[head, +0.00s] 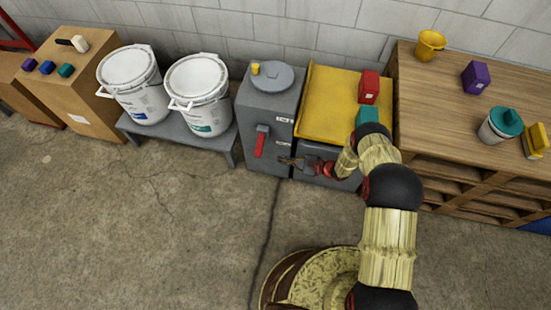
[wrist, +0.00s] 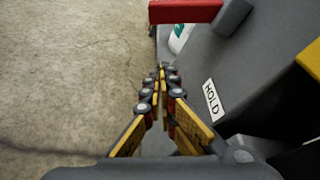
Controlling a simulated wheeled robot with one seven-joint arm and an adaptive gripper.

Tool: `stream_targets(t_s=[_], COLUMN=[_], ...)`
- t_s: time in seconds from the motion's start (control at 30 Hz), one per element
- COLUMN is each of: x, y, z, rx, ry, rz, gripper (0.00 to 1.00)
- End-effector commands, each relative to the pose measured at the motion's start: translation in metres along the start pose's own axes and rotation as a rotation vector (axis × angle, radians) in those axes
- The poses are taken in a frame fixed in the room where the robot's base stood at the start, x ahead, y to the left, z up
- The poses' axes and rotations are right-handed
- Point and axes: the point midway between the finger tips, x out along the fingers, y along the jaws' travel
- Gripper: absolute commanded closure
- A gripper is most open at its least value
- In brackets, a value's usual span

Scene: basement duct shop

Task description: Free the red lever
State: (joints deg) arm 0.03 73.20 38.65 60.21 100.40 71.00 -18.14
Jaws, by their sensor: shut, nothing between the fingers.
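The red lever (head: 261,142) hangs from a dark grey mount on the front of a grey cabinet (head: 270,105). In the wrist view the lever (wrist: 186,12) is a red bar across the top, beyond the fingertips. My gripper (head: 284,161) is just right of the lever's lower part, pointing left at it. In the wrist view my gripper (wrist: 162,72) has its fingers together with nothing between them. There appears to be a gap between fingertips and lever. A white label (wrist: 211,100) reading HOLD is on the grey surface right of the fingers.
A yellow panel (head: 323,104) bears a red block (head: 369,87) and a teal block (head: 368,117), close to my arm. Two white buckets (head: 200,92) stand on a low bench at left. A wooden shelf unit (head: 450,95) is at right. Floor in front is clear.

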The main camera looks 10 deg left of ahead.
Motion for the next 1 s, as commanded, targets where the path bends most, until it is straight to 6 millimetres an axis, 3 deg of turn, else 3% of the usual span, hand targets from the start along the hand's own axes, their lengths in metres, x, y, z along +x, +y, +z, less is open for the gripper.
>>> stream_targets(t_s=[0.47,0.7,1.0], x=[0.092,0.083,0.077], y=[0.004,0.001,0.001], z=[-0.002,0.024,0.038], rx=[-0.002,0.000,0.000], ry=[-0.002,-0.001,-0.001], rz=[0.005,0.001,0.002], gripper=[1.00,1.00,1.00])
